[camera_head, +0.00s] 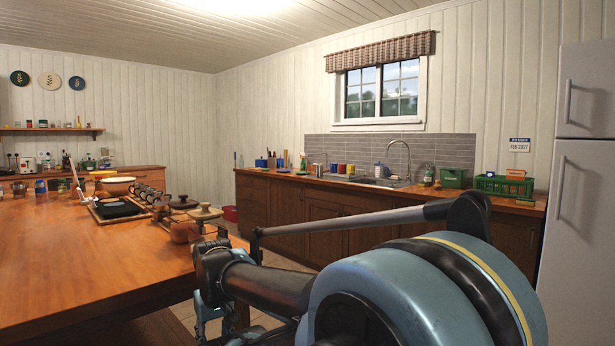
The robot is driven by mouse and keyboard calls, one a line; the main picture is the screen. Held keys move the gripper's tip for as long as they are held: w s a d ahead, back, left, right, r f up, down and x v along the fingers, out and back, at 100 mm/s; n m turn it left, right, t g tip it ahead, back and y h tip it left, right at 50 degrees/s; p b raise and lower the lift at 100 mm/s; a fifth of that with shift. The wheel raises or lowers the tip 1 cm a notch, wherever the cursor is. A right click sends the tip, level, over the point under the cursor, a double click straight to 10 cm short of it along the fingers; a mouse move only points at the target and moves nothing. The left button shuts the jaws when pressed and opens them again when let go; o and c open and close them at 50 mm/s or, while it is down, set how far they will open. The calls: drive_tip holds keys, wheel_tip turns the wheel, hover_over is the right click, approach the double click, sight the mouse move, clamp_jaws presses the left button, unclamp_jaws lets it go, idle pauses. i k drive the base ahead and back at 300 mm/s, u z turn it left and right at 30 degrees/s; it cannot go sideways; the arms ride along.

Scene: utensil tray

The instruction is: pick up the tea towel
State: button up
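I cannot make out a tea towel for certain in the head view. A flat dark item (118,208) lies on a wooden tray (92,212) on the table; I cannot tell whether it is cloth. My gripper (205,318) hangs at the end of my arm, beside the table's right edge and low in the picture. Its fingers are small and partly hidden by my arm, so its opening cannot be read. Nothing can be seen held in it.
The wooden table (60,262) is bare in its front part. Lidded pots (183,202), several dark cups and a white bowl (118,186) stand along its far right side. A counter with a sink (375,181) and green crates (503,185) runs along the back wall. A fridge (585,220) stands right.

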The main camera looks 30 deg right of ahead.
sight(320, 167)
drive_tip(key=k, duration=1.65)
drive_tip(key=z, duration=0.85)
drive_tip(key=i, duration=4.25)
